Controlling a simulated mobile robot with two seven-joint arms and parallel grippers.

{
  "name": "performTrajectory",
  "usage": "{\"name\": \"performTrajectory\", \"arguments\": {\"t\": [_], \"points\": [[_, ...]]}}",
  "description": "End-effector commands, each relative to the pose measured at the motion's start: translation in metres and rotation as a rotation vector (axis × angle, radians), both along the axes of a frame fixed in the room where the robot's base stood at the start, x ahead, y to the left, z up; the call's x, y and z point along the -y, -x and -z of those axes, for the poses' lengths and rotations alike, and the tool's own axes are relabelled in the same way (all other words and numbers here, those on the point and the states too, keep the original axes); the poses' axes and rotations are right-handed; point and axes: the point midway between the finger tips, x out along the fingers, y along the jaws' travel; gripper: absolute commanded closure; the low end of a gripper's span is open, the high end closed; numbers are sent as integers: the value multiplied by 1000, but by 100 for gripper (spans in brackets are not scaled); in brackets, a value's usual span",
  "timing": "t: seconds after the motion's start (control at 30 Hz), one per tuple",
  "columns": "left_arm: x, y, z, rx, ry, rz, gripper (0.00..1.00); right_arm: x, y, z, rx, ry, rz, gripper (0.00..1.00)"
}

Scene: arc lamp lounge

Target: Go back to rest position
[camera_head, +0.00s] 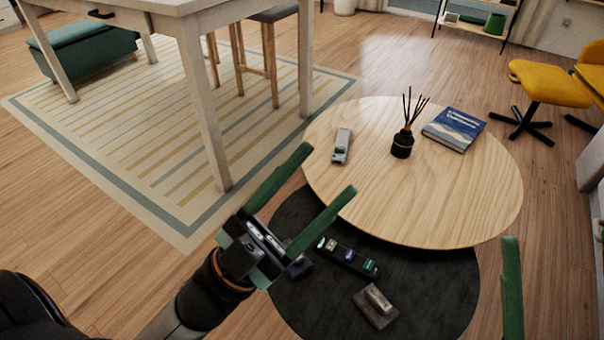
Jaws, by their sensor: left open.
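My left gripper (330,169) reaches in from the bottom left with its two green fingers spread apart and nothing between them. In the picture its fingertips overlap the left edge of the round wooden table (455,205). One green finger of my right gripper (512,288) shows at the lower right; the rest of that gripper is mostly out of the picture, so its opening cannot be judged.
On the wooden table are a grey device (342,146), a black reed diffuser (402,146) and a blue book (453,129). A lower dark round table (440,295) holds a black tray (347,257) and a grey block-like object (376,306). A white-legged table (203,110) stands behind left; a yellow chair (550,88) is at right.

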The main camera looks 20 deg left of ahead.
Motion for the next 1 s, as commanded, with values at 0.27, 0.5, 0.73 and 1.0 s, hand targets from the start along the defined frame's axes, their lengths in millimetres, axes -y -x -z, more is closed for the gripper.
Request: {"name": "performTrajectory", "arguments": {"t": [0.27, 0.5, 0.73, 1.0], "points": [[-14, -3, -1, -59, 39, -47, 38, 0, 0, 0, -1, 1, 0, 11], [-13, -3, -1, -57, 38, -46, 38, 0, 0, 0, -1, 2, 0, 11], [-14, -9, -3, -94, 36, -53, 38, 0, -6, -1, -38, 5, 6, 11], [-23, -54, 13, -402, 21, -127, 38, 10, -51, 15, -348, 14, 76, 11]]}}
